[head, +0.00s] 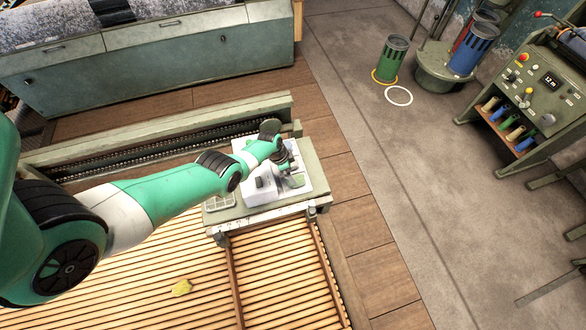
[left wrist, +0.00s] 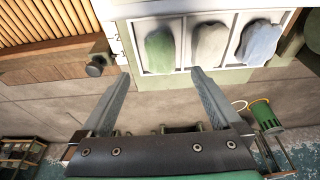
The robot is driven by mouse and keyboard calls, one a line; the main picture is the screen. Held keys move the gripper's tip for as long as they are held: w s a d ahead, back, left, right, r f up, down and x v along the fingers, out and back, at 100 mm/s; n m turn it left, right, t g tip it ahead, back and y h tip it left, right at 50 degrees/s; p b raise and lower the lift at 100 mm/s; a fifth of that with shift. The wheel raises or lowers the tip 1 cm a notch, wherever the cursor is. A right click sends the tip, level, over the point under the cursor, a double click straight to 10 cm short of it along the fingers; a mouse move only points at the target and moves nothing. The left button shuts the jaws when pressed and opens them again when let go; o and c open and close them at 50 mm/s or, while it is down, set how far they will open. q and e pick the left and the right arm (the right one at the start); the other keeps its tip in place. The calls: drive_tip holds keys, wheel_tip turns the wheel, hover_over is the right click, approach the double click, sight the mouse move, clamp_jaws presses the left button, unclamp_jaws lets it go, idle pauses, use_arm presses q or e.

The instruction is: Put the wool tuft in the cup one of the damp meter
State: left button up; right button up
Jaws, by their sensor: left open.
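The white damp meter (head: 262,187) stands on a grey-green stand in the head view, partly hidden by my left arm. In the left wrist view, a white three-part tray (left wrist: 182,70) holds a green tuft (left wrist: 160,50), a grey tuft (left wrist: 209,44) and a blue tuft (left wrist: 259,41), one per compartment. My right gripper is out of view.
The wooden slatted lattice (head: 120,270) fills the lower left. A green bin (head: 390,62) stands beside a white floor ring (head: 399,96). A control console (head: 535,95) is at the right. The concrete floor between is clear.

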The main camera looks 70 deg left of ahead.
use_arm(q)
drive_tip(key=p+v, duration=0.3)
drive_tip(key=v, duration=0.1)
drive_tip(key=shift+s+r, duration=0.1)
drive_tip(key=shift+r, duration=0.2)
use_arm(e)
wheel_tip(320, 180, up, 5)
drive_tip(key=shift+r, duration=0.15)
